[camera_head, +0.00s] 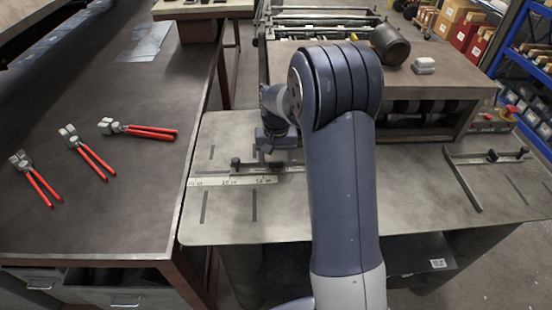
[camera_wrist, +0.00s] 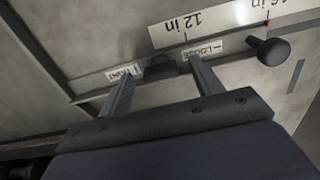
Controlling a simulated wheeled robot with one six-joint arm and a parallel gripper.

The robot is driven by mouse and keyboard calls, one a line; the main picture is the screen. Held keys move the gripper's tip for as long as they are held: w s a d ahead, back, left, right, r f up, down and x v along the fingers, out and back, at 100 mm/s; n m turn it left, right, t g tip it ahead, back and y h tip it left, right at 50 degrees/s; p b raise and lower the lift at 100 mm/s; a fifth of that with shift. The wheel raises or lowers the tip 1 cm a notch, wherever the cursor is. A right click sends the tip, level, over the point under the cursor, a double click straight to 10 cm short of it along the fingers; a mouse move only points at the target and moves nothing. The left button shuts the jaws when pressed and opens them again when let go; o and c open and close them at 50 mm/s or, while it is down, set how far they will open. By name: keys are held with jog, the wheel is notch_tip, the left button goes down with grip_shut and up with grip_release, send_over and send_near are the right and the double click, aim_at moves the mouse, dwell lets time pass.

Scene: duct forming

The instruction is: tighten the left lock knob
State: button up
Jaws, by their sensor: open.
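The left lock knob (camera_wrist: 160,68) is a dark, low shape on the slotted bar in the wrist view, between a TIGHT label (camera_wrist: 124,73) and a LOOSE label (camera_wrist: 204,49). My gripper (camera_wrist: 159,72) is open, with one finger on each side of the knob; I cannot tell whether either touches it. In the head view my gripper (camera_head: 270,148) is over the left bar (camera_head: 252,168), at the edge of my arm, and hides the lock knob. A round black knob (camera_wrist: 268,50) on a stem stands farther along the bar; it also shows in the head view (camera_head: 236,163).
A ruler strip (camera_head: 215,182) runs along the left bar. A second bar with a knob (camera_head: 492,155) lies on the right of the worktable (camera_head: 420,175). Several red-handled tools (camera_head: 150,131) lie on the left bench (camera_head: 110,190). A bench machine (camera_head: 440,95) stands behind.

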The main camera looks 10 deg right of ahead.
aim_at(276, 163)
jog(key=shift+f, duration=0.45)
jog(key=c, duration=1)
jog(key=shift+m, duration=0.8)
jog(key=o, duration=1)
notch_tip(276, 163, up, 11)
jog(key=b, duration=0.1)
jog(key=shift+c, duration=0.3)
